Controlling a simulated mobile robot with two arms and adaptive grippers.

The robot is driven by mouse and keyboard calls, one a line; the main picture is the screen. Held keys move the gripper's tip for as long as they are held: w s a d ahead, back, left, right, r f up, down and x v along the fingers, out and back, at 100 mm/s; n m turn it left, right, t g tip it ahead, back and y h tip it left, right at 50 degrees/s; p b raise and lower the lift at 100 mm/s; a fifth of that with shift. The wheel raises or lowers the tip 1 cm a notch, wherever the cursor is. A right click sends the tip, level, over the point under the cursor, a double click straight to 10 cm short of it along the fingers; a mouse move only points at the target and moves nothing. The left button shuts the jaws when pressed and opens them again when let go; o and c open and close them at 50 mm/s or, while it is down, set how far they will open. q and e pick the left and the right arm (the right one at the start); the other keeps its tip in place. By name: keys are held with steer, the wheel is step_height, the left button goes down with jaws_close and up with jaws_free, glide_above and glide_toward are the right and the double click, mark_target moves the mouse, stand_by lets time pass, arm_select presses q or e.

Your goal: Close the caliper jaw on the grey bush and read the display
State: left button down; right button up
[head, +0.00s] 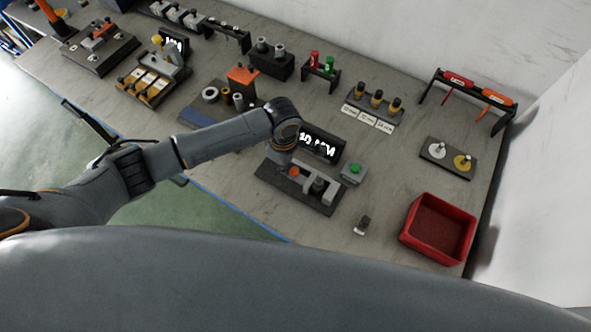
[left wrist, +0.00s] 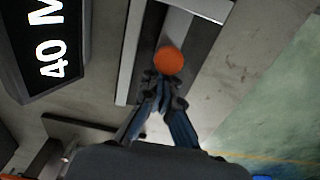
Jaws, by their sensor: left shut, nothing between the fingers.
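The caliper fixture (head: 325,205) sits on the bench with light grey jaws (head: 329,193) and an orange-red knob (head: 294,171). A small dark grey piece (head: 318,185) stands by the jaws; it may be the grey bush, but I cannot tell whether the jaws touch it. The black display (head: 322,143) shows white characters; the left wrist view shows part of it (left wrist: 45,50), reading "40 M". My left gripper (head: 281,160) is at the fixture, partly hidden by its arm. In the left wrist view its shut, empty fingertips (left wrist: 162,88) are right beside the orange knob (left wrist: 169,61).
A small grey-black part (head: 362,225) lies in front, left of a red bin (head: 438,229). A plate with discs (head: 447,157) and labelled plugs (head: 376,101) stand behind. Ring parts (head: 210,94) lie left.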

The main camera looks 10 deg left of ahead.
arm_select(q)
steer(key=shift+s+d+p, duration=0.3)
steer(key=shift+d+p, duration=0.05)
steer(key=shift+d, duration=0.3)
steer(key=shift+s+d, duration=0.1)
steer(key=shift+d, duration=0.05)
stand_by(0.5)
steer(key=shift+a+p, duration=0.25)
steer(key=shift+p, duration=0.1)
steer(key=shift+w+a, duration=0.25)
steer(key=shift+r+p, duration=0.15)
steer(key=shift+p, duration=0.2)
steer(key=r+p, duration=0.2)
steer(key=shift+a+r+p, duration=0.1)
steer(key=shift+a+p, duration=0.1)
steer(key=shift+p, duration=0.15)
step_height(320, 180, up, 3)
steer(key=p, duration=0.3)
steer(key=shift+w, duration=0.1)
steer(key=shift+r, duration=1.25)
